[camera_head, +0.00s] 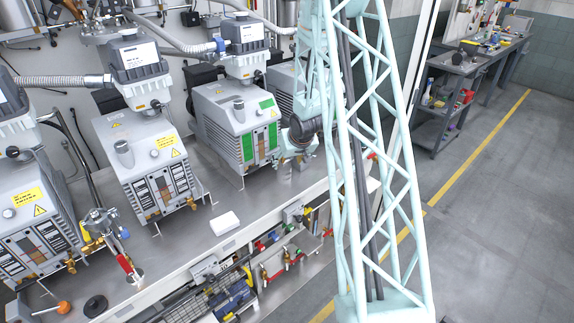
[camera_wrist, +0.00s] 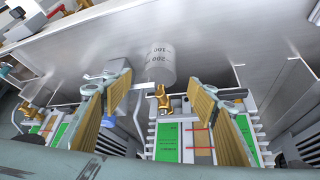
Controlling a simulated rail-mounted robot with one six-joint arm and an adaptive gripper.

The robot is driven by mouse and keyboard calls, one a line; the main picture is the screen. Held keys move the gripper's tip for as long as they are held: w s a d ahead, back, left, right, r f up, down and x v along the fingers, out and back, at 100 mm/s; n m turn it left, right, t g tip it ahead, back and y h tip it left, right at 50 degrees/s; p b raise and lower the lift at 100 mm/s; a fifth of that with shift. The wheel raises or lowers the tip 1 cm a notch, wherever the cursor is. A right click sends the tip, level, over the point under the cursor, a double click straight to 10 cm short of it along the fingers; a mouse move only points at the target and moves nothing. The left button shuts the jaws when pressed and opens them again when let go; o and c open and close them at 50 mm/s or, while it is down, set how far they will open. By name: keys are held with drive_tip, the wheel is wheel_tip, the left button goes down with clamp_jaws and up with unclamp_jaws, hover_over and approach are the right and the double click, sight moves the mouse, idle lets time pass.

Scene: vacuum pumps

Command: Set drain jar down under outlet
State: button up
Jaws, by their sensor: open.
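The drain jar (camera_wrist: 160,62) is a clear cylinder with dark volume marks, seen in the wrist view on the grey metal bench. It appears close to the brass outlet (camera_wrist: 163,104) of a pump with green panels (camera_wrist: 168,140). I cannot tell whether the jar and outlet touch. My gripper (camera_wrist: 146,88) is open, its two ribbed tan fingers spread to either side of the jar's near end, with gaps visible. In the head view my gripper (camera_head: 298,148) is at the front of the green-panelled pump (camera_head: 238,118), partly hidden by the lattice column. The jar cannot be made out there.
More grey pumps (camera_head: 140,145) stand along the bench to the left. A white block (camera_head: 225,222) lies near the bench's front edge. A lower shelf (camera_head: 285,255) holds fittings and tools. The floor (camera_head: 490,210) at right is clear.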

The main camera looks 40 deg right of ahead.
drive_tip(key=shift+v, duration=0.85)
idle(0.4)
drive_tip(key=s+a+r+n, duration=0.1)
drive_tip(key=s+a+r, duration=0.3)
drive_tip(key=a+r, duration=0.5)
drive_tip(key=s+a+r+g, duration=0.1)
drive_tip(key=s+a+r, duration=0.4)
drive_tip(key=r, duration=0.5)
drive_tip(key=s+a+r+n, duration=0.1)
drive_tip(key=s+a+r, duration=0.1)
drive_tip(key=a+r, duration=0.75)
drive_tip(key=s+a+r+n+y, duration=0.1)
drive_tip(key=s+a+r, duration=0.2)
drive_tip(key=s+a, duration=0.4)
drive_tip(key=s+a+r, duration=0.4)
drive_tip(key=s+a, duration=0.3)
drive_tip(key=s, duration=0.8)
drive_tip(key=s+a+r+n+g+y, duration=0.1)
drive_tip(key=s+a+r, duration=0.3)
drive_tip(key=s+a, duration=0.3)
drive_tip(key=s, duration=0.4)
drive_tip(key=shift+s+a+n+y, duration=0.3)
